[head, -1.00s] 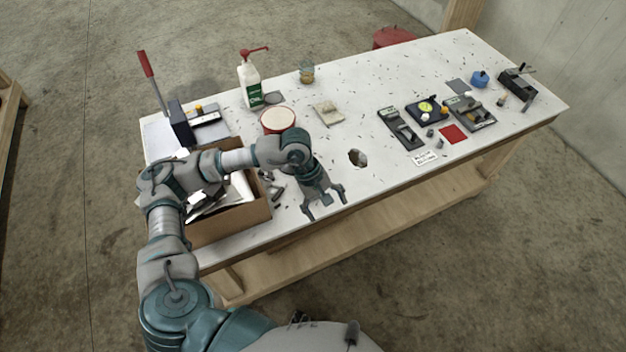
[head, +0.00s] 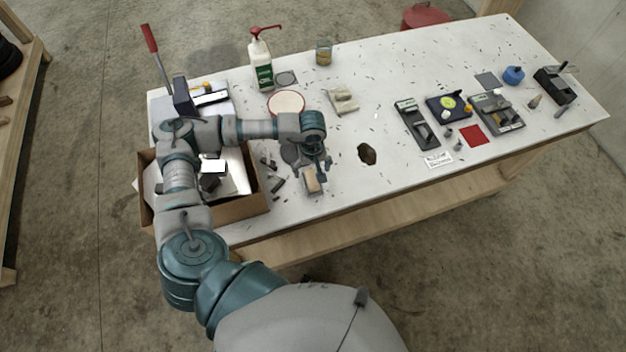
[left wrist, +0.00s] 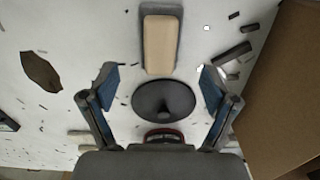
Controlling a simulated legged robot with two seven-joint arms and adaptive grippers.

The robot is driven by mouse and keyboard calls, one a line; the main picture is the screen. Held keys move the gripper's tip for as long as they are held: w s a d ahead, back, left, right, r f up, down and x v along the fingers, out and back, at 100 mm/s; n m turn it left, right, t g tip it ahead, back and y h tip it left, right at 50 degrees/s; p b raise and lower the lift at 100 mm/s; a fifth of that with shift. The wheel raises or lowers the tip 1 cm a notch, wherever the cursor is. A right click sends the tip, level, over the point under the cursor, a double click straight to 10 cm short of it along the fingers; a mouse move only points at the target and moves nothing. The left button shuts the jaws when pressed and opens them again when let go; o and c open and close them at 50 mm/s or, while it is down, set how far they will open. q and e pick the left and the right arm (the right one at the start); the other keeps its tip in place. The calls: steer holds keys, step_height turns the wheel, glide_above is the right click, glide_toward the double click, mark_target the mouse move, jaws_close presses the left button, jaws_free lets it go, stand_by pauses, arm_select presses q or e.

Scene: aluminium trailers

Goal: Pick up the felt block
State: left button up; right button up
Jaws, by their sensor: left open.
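The felt block (head: 312,182), a small tan-topped block with a grey edge, lies near the table's front edge, just in front of my left gripper (head: 314,166). In the left wrist view the block (left wrist: 160,44) lies at the top middle, just beyond the fingertips and roughly centred between them. My left gripper (left wrist: 159,76) is open and empty, pointing down over the table. A dark round disc (left wrist: 163,99) lies between its fingers, nearer the palm. My right gripper is in neither view.
A cardboard box (head: 245,205) stands left of the gripper, with small dark pieces beside it. A round tub (head: 286,103) and a pump bottle (head: 262,66) stand behind. Tools lie at the far right.

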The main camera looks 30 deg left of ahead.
mark_target(311, 178)
arm_select(q)
step_height(311, 178, down, 2)
steer(key=shift+s+d+f, duration=0.1)
step_height(311, 178, down, 4)
steer(key=shift+r+p, duration=0.1)
steer(key=shift+p, duration=0.5)
steer(key=shift+f, duration=0.25)
steer(key=shift+d+r, duration=0.1)
steer(key=shift+d, duration=0.05)
steer(key=c, duration=1.1)
steer(key=shift+c, duration=0.9)
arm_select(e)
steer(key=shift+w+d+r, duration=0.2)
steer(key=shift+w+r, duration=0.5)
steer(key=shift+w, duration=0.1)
